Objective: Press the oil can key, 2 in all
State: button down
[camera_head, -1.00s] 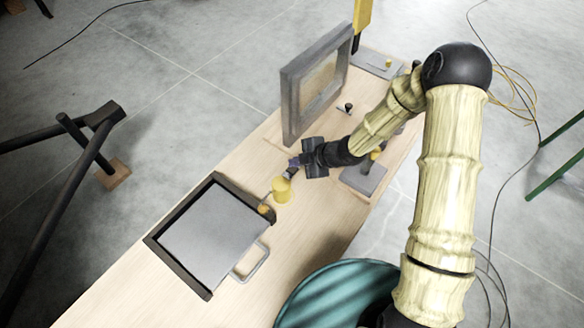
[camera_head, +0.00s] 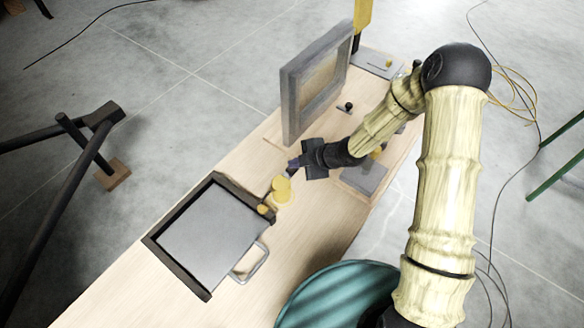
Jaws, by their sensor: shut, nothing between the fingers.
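The small yellow oil can (camera_head: 284,194) stands on the wooden bench, just right of the drawer-like grey box. Its shape is small and blurred, and it looks tilted, with a rounded part at the upper left. Its key is too small to make out. My gripper (camera_head: 292,165) reaches in from the right, just above and behind the can in the picture. Its fingers are shut and empty, with the tips close to the can's top. I cannot tell whether they touch it.
A grey box with a dark rim and a handle (camera_head: 252,262) lies left of the can, with a small orange piece (camera_head: 263,209) at its corner. A grey upright frame (camera_head: 291,100) stands behind my gripper. A teal round thing (camera_head: 340,296) is in front. Bare bench (camera_head: 310,222) lies right of the can.

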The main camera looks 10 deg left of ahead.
aim_at(296, 170)
jog(key=shift+s+f+b, duration=0.1)
jog(key=shift+f+b, duration=0.5)
jog(key=shift+f, duration=0.1)
dwell(1.1)
jog(key=shift+r+p, duration=0.75)
jog(key=shift+r, duration=0.3)
jog(key=shift+r+p, duration=2.1)
jog(key=shift+r, duration=0.5)
